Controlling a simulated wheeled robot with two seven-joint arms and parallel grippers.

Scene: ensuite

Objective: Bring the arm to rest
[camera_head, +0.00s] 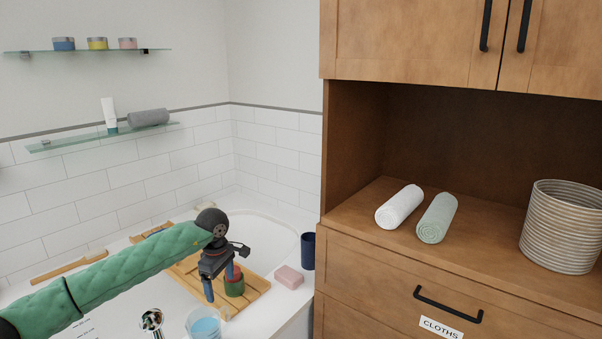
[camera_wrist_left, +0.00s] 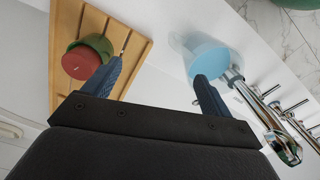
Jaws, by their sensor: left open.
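My left arm comes in from the left, and its gripper (camera_head: 219,284) hangs pointing down over the tub edge. Its blue fingers are spread, and nothing shows between them in the left wrist view (camera_wrist_left: 156,76). A red candle in a green holder (camera_head: 235,288) stands on the slatted wooden tray (camera_head: 252,300), close beside the fingers in the head view. In the left wrist view the candle (camera_wrist_left: 82,66) lies left of the left finger, and a clear glass with blue content (camera_wrist_left: 212,60) lies behind the right finger. My right gripper is out of view.
The glass (camera_head: 204,325), chrome tap (camera_head: 151,320), pink soap (camera_head: 289,277) and dark blue cup (camera_head: 308,252) surround the gripper. A wooden cabinet (camera_head: 345,260) fills the right, holding rolled towels (camera_head: 400,207) and a striped basket (camera_head: 563,228). Glass shelves (camera_head: 85,141) hang on the wall.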

